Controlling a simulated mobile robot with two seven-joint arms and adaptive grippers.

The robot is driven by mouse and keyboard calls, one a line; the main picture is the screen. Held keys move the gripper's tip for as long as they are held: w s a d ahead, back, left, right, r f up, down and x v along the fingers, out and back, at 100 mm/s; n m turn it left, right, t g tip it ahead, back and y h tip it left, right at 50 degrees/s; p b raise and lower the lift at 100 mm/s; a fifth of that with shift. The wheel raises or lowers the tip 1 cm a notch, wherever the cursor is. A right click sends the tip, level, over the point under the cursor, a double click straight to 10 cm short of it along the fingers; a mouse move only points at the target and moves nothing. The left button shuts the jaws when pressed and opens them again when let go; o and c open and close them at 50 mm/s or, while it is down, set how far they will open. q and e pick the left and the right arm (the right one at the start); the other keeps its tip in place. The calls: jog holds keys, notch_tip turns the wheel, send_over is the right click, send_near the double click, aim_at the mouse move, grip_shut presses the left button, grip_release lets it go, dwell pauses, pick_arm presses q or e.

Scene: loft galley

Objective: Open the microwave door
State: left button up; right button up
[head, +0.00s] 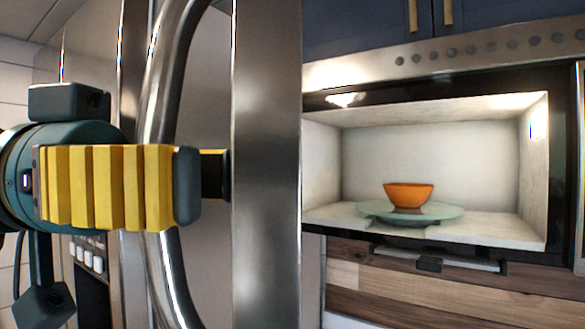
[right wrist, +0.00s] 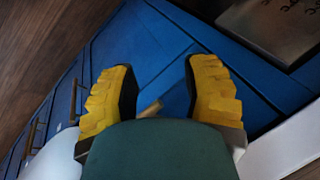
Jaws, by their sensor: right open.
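The microwave (head: 455,85) stands with its front uncovered, its lit white inside in plain view. Its door (head: 265,200) is swung out towards me and shows as a tall steel panel, nearly edge-on. The curved steel door handle (head: 168,75) is left of that edge. My left gripper (head: 200,175) is at the handle's middle, one yellow finger passing in front of it. The other fingertip shows partly behind; whether the fingers press on the handle is hidden. My right gripper (right wrist: 162,75) is open and empty in the right wrist view, away from the door.
An orange bowl (head: 409,195) sits on the glass turntable (head: 445,211) inside the microwave. Blue cabinets (head: 370,25) are above and wooden drawer fronts (head: 400,300) below. The right wrist view shows blue cabinet fronts (right wrist: 130,40) beyond the fingers.

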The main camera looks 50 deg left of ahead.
pick_arm(q)
jog(key=v, duration=1.1)
dwell(0.3)
grip_shut()
jog(key=shift+w, duration=0.1)
